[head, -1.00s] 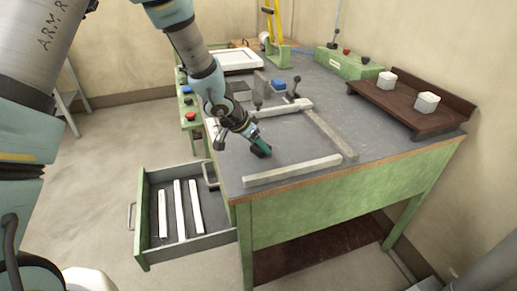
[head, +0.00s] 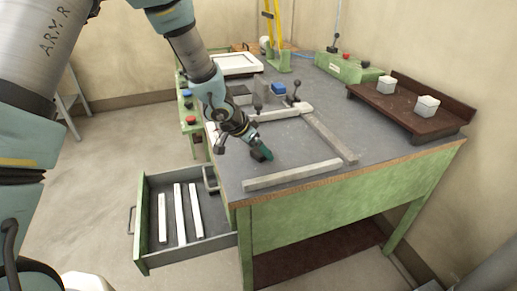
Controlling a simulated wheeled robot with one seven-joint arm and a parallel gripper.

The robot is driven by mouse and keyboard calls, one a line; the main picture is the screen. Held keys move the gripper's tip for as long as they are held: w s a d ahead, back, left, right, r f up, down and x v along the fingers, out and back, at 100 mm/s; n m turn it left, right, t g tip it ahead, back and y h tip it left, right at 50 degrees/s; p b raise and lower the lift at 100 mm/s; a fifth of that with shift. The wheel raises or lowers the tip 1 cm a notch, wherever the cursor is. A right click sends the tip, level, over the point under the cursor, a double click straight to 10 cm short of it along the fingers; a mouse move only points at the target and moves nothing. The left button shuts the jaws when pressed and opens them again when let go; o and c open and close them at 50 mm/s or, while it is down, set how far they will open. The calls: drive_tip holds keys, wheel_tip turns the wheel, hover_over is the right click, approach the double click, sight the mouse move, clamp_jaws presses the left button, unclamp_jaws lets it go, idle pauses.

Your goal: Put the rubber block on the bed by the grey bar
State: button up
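My gripper (head: 261,151) points down and to the right, low over the left front of the grey bed (head: 285,146). A dark, blocky piece and a teal piece show at its tip. I cannot tell whether either is the rubber block or a finger, nor whether the fingers are open or shut. A grey bar (head: 331,138) lies along the right side of the bed. A paler bar (head: 292,175) lies along the front, right of and below the gripper tip. Another pale bar (head: 283,111) lies at the back.
An open drawer (head: 187,254) holding several white strips juts out at the left. Levers (head: 295,90) and a blue-topped part (head: 279,89) stand behind the back bar. A brown tray (head: 408,110) with two white blocks is at the right. A green control box (head: 348,66) stands at the back.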

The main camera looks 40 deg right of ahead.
drive_tip(key=p+v, duration=0.4)
drive_tip(key=v, duration=0.8)
drive_tip(key=shift+w, duration=0.1)
drive_tip(key=w+a+r+n+t+y, duration=0.2)
drive_tip(key=w+a+n, duration=0.3)
drive_tip(key=a, duration=0.7)
drive_tip(key=w+a+r+n+t+y, duration=0.25)
drive_tip(key=w+a, duration=0.45)
drive_tip(key=a, duration=0.5)
drive_tip(key=s+a+r+n+g+y, duration=0.1)
drive_tip(key=s+a+n, duration=0.3)
drive_tip(key=a, duration=0.5)
drive_tip(key=s+a+r+n+g+y, duration=0.1)
drive_tip(key=s+a+n, duration=0.3)
drive_tip(key=a, duration=0.5)
drive_tip(key=shift+s+r+n+g, duration=0.15)
drive_tip(key=shift+r+n+g, duration=0.25)
drive_tip(key=shift+n+g, duration=0.15)
drive_tip(key=shift+a, duration=0.15)
